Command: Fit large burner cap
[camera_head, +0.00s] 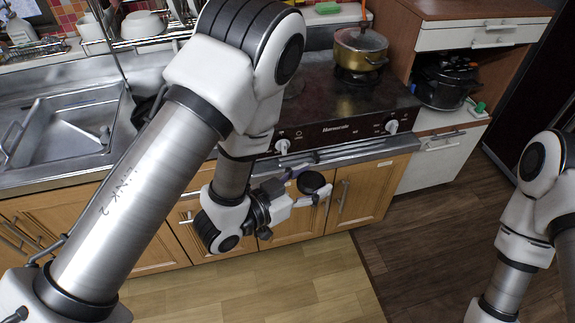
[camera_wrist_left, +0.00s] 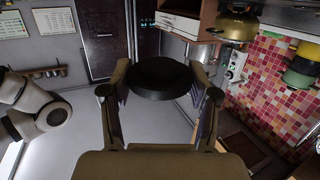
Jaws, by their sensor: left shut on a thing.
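The burner cap (camera_head: 310,182) is a dark round disc in my left gripper (camera_head: 306,190), held in front of the cabinet doors, below the stove's front edge. In the left wrist view the cap (camera_wrist_left: 160,77) sits between the two fingertips of the left gripper (camera_wrist_left: 160,80), which is shut on it. The stove (camera_head: 335,105) is a dark cooktop with white knobs on its front panel. My left arm hides its left part, so I cannot make out the left burner clearly. My right arm shows at the right edge of the head view, but its gripper is out of the picture.
A brass pot (camera_head: 360,48) stands on the stove's back right burner. A steel sink (camera_head: 68,128) is at the left. A wooden cabinet (camera_head: 460,25) with a dark cooker (camera_head: 446,80) stands at the right. The floor (camera_head: 430,235) in front is clear.

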